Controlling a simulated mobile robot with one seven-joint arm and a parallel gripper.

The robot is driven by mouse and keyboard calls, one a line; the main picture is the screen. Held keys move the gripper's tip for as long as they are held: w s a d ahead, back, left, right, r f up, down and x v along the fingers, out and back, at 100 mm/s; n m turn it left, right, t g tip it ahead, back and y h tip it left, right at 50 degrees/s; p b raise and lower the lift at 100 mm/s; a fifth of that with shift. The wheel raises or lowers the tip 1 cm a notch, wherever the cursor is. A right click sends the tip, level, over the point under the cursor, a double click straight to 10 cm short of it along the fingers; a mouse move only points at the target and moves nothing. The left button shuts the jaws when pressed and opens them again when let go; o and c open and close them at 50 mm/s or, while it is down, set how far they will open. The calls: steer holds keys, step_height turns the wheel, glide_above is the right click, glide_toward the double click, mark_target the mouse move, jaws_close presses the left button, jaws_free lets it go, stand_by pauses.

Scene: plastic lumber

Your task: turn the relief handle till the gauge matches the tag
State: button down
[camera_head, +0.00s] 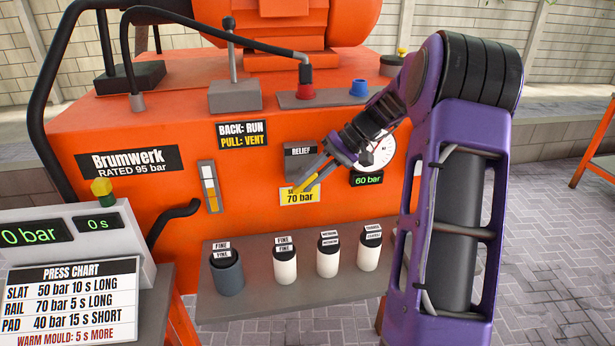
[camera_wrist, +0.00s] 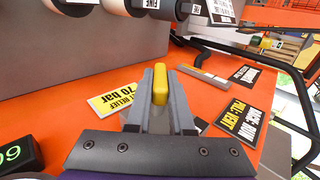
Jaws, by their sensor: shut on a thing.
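My gripper (camera_head: 317,174) is shut on the yellow relief handle (camera_wrist: 160,86), which lies between its two grey fingers in the wrist view. The handle's yellow end also shows in the head view (camera_head: 307,184), below the RELIEF label (camera_head: 301,150). The yellow tag (camera_head: 299,198) just below reads 70 bar; it also shows left of the fingers in the wrist view (camera_wrist: 112,102). The round gauge (camera_head: 383,154) is right of my gripper, its dial partly hidden by my arm. Its green display (camera_head: 367,180) reads 60 bar.
A grey shelf (camera_head: 255,270) with several labelled canisters juts out below the handle. A press chart (camera_head: 72,302) stands at the lower left.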

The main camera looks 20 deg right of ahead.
steer(key=y, duration=0.3)
steer(key=shift+d+f+t+y, duration=0.2)
steer(key=shift+f+t+y, duration=0.05)
steer(key=shift+t+y, duration=0.15)
steer(key=shift+t+y+b, duration=0.3)
steer(key=shift+y+b, duration=0.35)
steer(key=shift+y, duration=0.95)
steer(key=c, duration=0.8)
jaws_free()
steer(key=shift+f, duration=0.1)
steer(key=f+v, duration=0.1)
steer(key=v, duration=0.6)
steer(key=shift+d+r, duration=0.25)
steer(key=shift+r, duration=0.2)
steer(key=shift+s+a, duration=0.1)
steer(key=shift+a, duration=0.05)
